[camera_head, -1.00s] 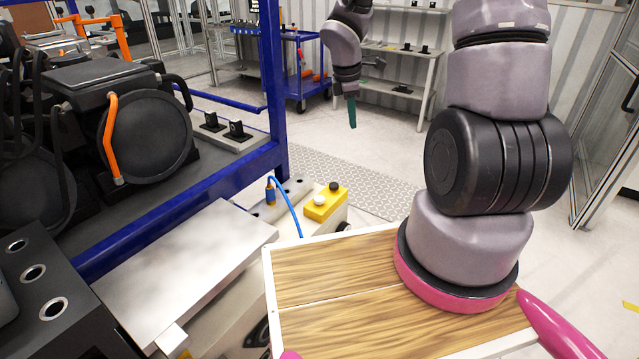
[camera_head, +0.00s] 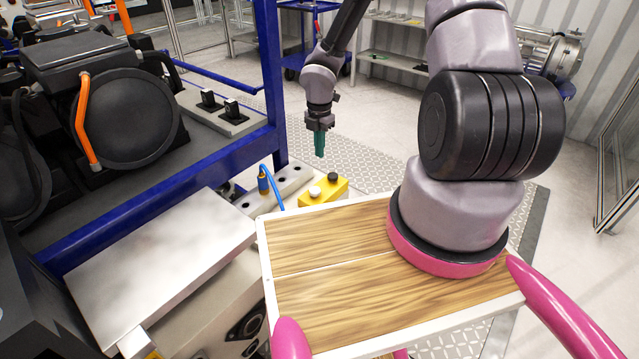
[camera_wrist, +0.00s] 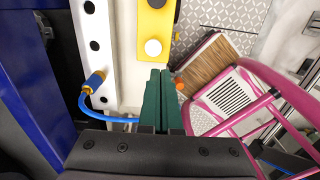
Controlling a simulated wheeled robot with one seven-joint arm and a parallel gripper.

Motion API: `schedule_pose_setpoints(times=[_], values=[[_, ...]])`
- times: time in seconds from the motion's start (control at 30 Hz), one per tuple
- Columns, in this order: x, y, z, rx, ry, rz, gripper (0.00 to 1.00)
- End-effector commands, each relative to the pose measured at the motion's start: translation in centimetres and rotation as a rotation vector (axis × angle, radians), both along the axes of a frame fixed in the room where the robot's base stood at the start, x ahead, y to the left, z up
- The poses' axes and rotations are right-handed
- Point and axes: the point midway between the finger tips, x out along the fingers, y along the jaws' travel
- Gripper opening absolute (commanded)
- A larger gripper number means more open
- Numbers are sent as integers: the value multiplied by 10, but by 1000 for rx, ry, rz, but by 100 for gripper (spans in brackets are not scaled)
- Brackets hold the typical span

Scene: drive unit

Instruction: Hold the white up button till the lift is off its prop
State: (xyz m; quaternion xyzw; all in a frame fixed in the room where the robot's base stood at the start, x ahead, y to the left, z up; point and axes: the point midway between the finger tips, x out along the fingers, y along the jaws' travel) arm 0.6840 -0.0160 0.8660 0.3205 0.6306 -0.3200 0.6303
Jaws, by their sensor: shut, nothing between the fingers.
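A yellow control box (camera_head: 334,187) carries a white button (camera_head: 314,191) and a black button (camera_head: 332,177). My gripper (camera_head: 319,154) points down above the box, apart from it. Its green fingers are shut and empty. In the wrist view the fingertips (camera_wrist: 161,73) lie just below the white button (camera_wrist: 153,47) in the picture, on the yellow box (camera_wrist: 155,21). A bright flat metal plate (camera_head: 150,265), perhaps the lift's top, lies left of the box. I cannot make out a prop under it.
A blue cable and connector (camera_head: 263,182) stand left of the box, close to my fingers in the wrist view. The blue frame (camera_head: 268,80) rises behind, holding a dark drive unit (camera_head: 125,115). My wood-topped base is in front; patterned floor lies beyond the box.

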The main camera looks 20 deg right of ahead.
Motion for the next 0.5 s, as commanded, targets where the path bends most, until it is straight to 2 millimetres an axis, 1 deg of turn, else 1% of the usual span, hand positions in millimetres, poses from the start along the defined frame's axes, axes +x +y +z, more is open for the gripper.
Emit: schedule_pose_setpoints(times=[0.17,0.27,0.37,0.5], values=[[0,0,-5,-1,2,0,0],[0,1,-16,0,2,1,0],[-1,0,-35,-1,3,-1,0],[-1,0,-66,-1,3,0,0]])
